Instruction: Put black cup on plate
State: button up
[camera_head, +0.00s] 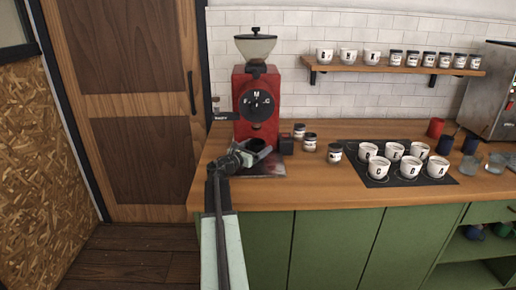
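My gripper (250,157) is at the left end of the counter, in front of the red grinder. A small black cup-like thing (257,145) shows right at its fingers. The view is too small to tell whether the fingers are closed on it or only near it. A flat grey metal plate (272,171) lies on the counter below and to the right of my gripper, at the grinder's foot. My gripper hides part of its left side. No other plate is clearly visible.
The red grinder (256,106) stands behind my gripper. A small dark box (286,144) and several dark jars (310,142) stand to its right. White cups (379,167) stand on a black mat (378,182). The counter front (310,190) is clear.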

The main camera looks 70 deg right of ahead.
jog(key=shift+r, duration=0.15)
jog(key=shift+a, duration=0.35)
jog(key=v, duration=1.1)
jog(key=shift+w+a, duration=0.15)
